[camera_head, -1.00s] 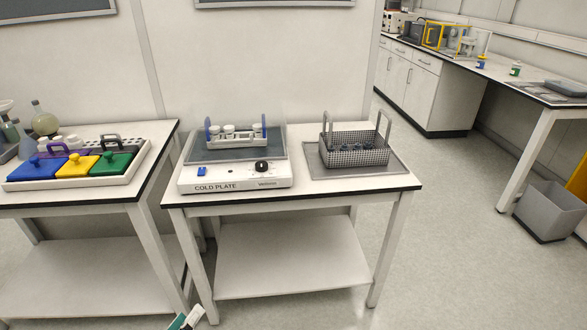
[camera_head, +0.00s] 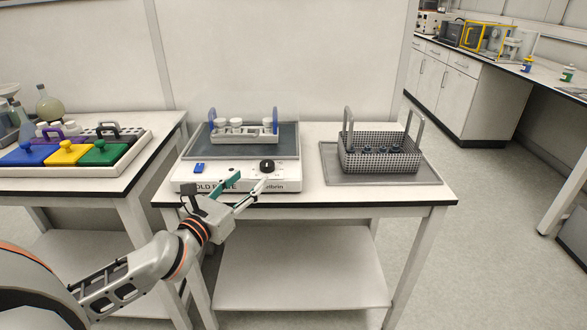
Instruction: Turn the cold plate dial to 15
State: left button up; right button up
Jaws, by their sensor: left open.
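The cold plate (camera_head: 285,186) is a white box with a grey top, standing on the middle table. Its black dial (camera_head: 267,166) is on the front right of the sloping panel, with a blue switch (camera_head: 199,168) on the left. The dial's number is too small to read. My left gripper (camera_head: 250,185) is open in front of the cold plate, its fingers spread just below and left of the dial. It looks empty and apart from the dial, and it covers part of the front lettering. My right gripper is not in view.
A rack with white-capped vials (camera_head: 240,138) stands on the cold plate. A wire basket (camera_head: 372,160) sits on a grey tray (camera_head: 335,176) to the right. Coloured lidded boxes (camera_head: 68,153) and flasks (camera_head: 48,105) stand on the left table.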

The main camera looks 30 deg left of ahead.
aim_at(263, 168)
pick_arm(q)
jog(key=shift+w, duration=0.45)
jog(key=shift+w+a+b, duration=0.15)
jog(key=shift+w+b, duration=0.1)
jog(key=shift+w, duration=1.5)
jog(key=shift+w+a+b, duration=0.1)
jog(key=shift+w+b, duration=0.1)
jog(key=shift+w, duration=1.55)
jog(key=c, duration=1.1)
